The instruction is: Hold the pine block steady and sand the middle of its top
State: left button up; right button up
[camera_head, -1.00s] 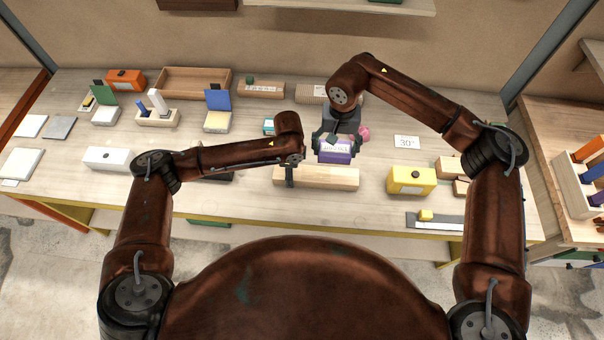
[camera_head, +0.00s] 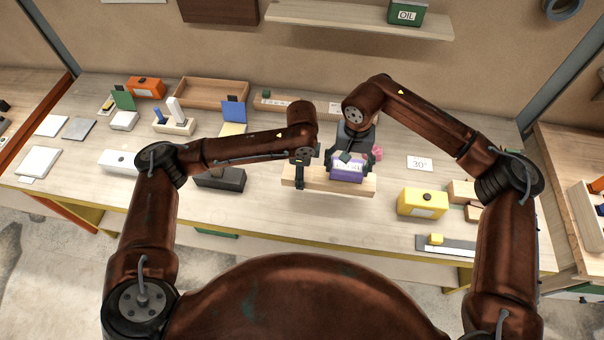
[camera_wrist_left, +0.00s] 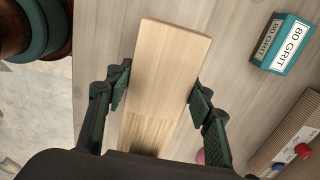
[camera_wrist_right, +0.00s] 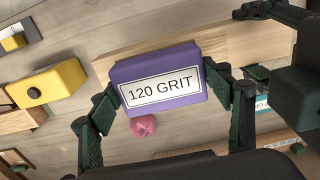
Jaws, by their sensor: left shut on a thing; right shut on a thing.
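The pale pine block (camera_head: 316,185) lies crosswise near the bench's middle, its right end angled slightly toward me. My left gripper (camera_head: 300,178) is shut across it toward its left end. In the left wrist view the fingers (camera_wrist_left: 160,98) flank the block (camera_wrist_left: 170,65), with a coarser-grained patch below them. My right gripper (camera_head: 348,160) is shut on a purple sanding block (camera_head: 347,173), labelled 120 GRIT in the right wrist view (camera_wrist_right: 157,85). The sanding block overlaps the pine block's right half; I cannot tell whether they touch.
A yellow block (camera_head: 422,203) and a 30° card (camera_head: 420,163) are to the right. A dark block (camera_head: 220,180) lies left. A teal 80 GRIT box (camera_wrist_left: 282,42) shows in the left wrist view.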

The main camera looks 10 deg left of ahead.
pick_arm(q)
send_over(302, 193)
jog(key=shift+f, duration=4.35)
jog(key=shift+f, duration=0.5)
jog(key=o, duration=1.6)
jog(key=shift+c, duration=0.7)
jog(key=c, duration=1)
jog(key=shift+o, duration=0.2)
